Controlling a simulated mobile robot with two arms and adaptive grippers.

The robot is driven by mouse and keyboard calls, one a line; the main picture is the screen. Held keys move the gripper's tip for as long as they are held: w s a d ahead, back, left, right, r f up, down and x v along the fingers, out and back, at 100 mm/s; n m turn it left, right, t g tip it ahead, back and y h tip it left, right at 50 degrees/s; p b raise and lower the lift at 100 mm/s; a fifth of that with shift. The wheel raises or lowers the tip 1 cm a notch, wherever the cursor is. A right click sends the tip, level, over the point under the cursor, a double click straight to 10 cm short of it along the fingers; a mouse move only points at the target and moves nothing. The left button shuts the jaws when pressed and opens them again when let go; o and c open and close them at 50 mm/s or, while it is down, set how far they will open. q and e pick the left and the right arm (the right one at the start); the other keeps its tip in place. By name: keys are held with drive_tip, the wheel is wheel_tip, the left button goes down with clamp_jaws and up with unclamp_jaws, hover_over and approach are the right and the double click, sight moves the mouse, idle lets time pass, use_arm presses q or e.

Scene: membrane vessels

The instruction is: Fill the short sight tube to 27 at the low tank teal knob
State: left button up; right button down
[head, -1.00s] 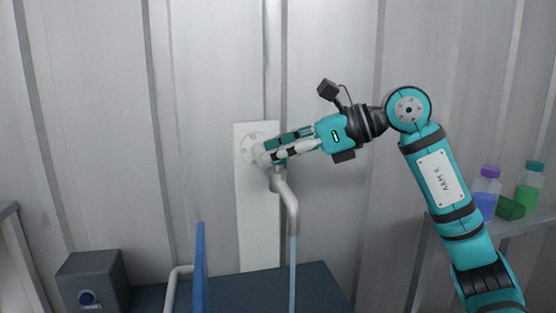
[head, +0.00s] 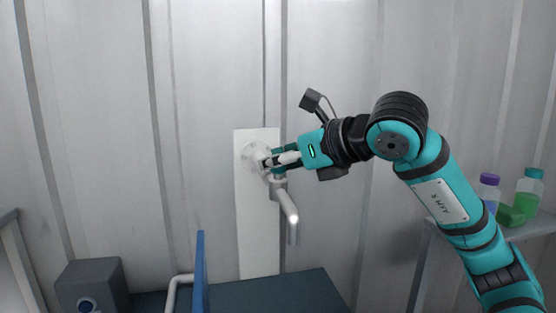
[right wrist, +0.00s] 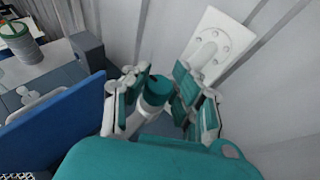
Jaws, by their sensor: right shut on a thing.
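A white tap spout (head: 290,215) comes out of a pale wall plate (head: 256,235) in the head view and bends downward. My right gripper (head: 270,160) is at the tap's top, close to the round flange. In the right wrist view, a teal knob (right wrist: 157,90) is between its fingers, and the gripper is shut on it. No stream shows under the spout. The sight tube and its marks cannot be made out. My left gripper is out of view.
A blue panel (head: 200,272) stands at the tap's lower left, beside a white bent rail (head: 172,288). A grey box (head: 90,280) with a dark blue knob is further left. A shelf (head: 520,229) at right holds a purple-capped bottle (head: 489,180) and a green bottle (head: 528,200).

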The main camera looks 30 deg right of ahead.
drive_tip(key=c, duration=1)
unclamp_jaws()
drive_tip(key=shift+s, duration=0.1)
drive_tip(key=v, duration=1.2)
